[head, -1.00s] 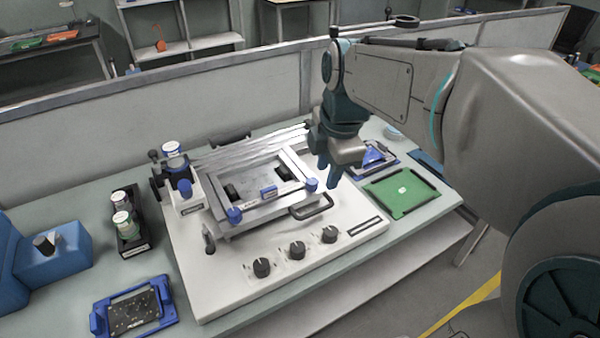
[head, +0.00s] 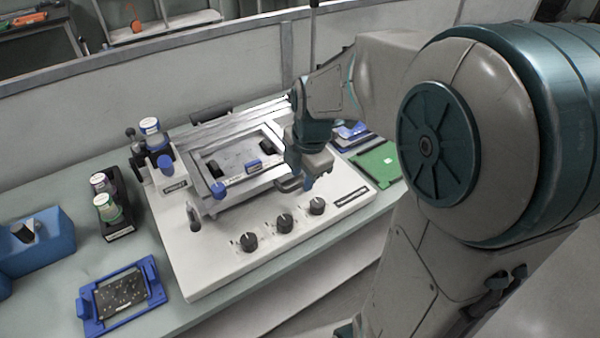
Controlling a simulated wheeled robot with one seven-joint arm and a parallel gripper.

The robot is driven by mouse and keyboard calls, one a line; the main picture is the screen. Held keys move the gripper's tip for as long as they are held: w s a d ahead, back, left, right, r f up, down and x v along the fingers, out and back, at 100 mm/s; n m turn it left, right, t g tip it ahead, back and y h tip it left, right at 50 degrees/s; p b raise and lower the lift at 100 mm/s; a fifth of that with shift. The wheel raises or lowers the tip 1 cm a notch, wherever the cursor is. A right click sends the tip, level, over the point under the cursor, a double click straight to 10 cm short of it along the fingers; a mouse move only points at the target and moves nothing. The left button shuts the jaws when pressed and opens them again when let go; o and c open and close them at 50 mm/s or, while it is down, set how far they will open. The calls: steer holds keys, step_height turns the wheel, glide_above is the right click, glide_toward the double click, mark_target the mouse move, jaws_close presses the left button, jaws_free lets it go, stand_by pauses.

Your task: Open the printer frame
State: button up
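The printer (head: 215,262) is a white base on the bench with three black knobs on its front. Its grey frame (head: 222,207) lies flat over the bed, with a blue knob at the front left corner and a blue clip in the middle. A dark handle (head: 288,184) sits at the frame's front right. My gripper (head: 308,184) points down at this handle, its fingers overlapping it in the picture. The fingers hide part of the handle and the frame's right corner. Whether they are open or touch the handle cannot be made out.
A blue fixture with a dark board (head: 122,292) lies at the front left. A black holder with jars (head: 118,228) and a blue block (head: 42,250) stand left of the printer. A green board (head: 378,165) lies to the right. A low partition (head: 150,85) runs behind.

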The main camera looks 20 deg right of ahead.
steer(key=shift+w+f, duration=0.1)
steer(key=shift+f, duration=0.5)
jaws_close()
steer(key=shift+a+r, duration=0.1)
